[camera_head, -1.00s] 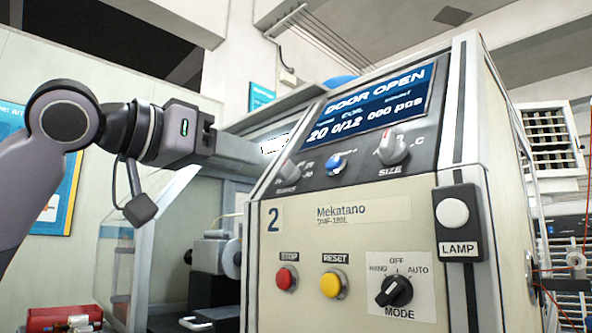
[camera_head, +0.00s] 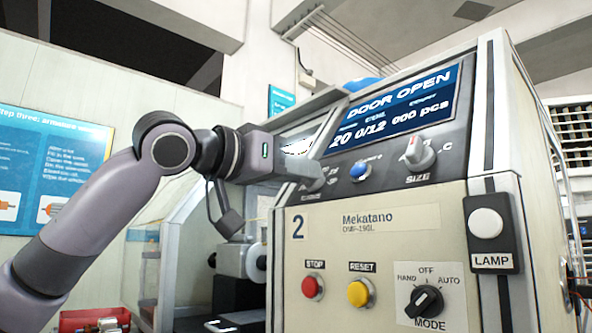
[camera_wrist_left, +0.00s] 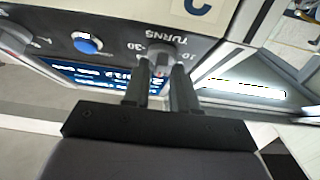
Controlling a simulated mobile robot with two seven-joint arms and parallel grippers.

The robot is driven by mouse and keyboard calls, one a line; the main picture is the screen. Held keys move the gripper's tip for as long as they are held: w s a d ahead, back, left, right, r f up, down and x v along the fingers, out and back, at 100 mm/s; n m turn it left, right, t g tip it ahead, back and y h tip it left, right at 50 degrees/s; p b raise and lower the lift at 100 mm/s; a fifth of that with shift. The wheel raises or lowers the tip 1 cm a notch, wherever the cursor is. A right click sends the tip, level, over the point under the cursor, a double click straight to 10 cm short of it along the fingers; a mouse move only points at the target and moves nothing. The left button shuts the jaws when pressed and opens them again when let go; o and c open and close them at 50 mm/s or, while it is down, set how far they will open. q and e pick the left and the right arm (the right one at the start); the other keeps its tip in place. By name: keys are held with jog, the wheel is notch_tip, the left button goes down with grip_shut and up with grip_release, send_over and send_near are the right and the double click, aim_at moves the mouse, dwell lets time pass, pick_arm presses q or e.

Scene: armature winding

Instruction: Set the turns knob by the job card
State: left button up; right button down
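The grey turns knob (camera_wrist_left: 161,52) shows in the left wrist view below its TURNS label, with 30 and 10 marks around it. In the head view it is mostly hidden behind my left gripper (camera_head: 318,178) at the panel's left end. My left gripper (camera_wrist_left: 160,78) points at the knob, its two fingers apart with the knob between their tips. I cannot tell whether they touch it. The display (camera_head: 395,112) reads DOOR OPEN, 20, 0/12 and 000 pcs. No job card is readable. My right gripper is out of view.
A blue button (camera_head: 360,171) and the size knob (camera_head: 419,153) sit right of the turns knob. Below are the red STOP button (camera_head: 313,287), the yellow RESET button (camera_head: 360,292) and the black mode knob (camera_head: 424,302). A poster (camera_head: 50,180) hangs at left.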

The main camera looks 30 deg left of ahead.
pick_arm(q)
jog(key=shift+f+n+y, duration=0.1)
jog(key=shift+n+y, duration=0.2)
jog(key=shift+n, duration=0.1)
grip_shut()
jog(key=shift+w+d+r+n+g+y+b, duration=0.2)
jog(key=shift+n+g+y, duration=1.05)
jog(key=shift+n, duration=2.2)
jog(key=shift+s+d+r+n+g+y+b, duration=0.1)
jog(key=shift+d+n+g+y+b, duration=0.35)
jog(key=shift+n+y, duration=2.25)
jog(key=shift+w+d+r+n+g+y+b, duration=0.15)
jog(key=shift+n+g+y, duration=0.8)
jog(key=shift+n, duration=3.2)
jog(key=shift+s, duration=0.1)
jog(key=o, duration=0.7)
grip_release()
jog(key=shift+a, duration=0.1)
jog(key=shift+r, duration=0.1)
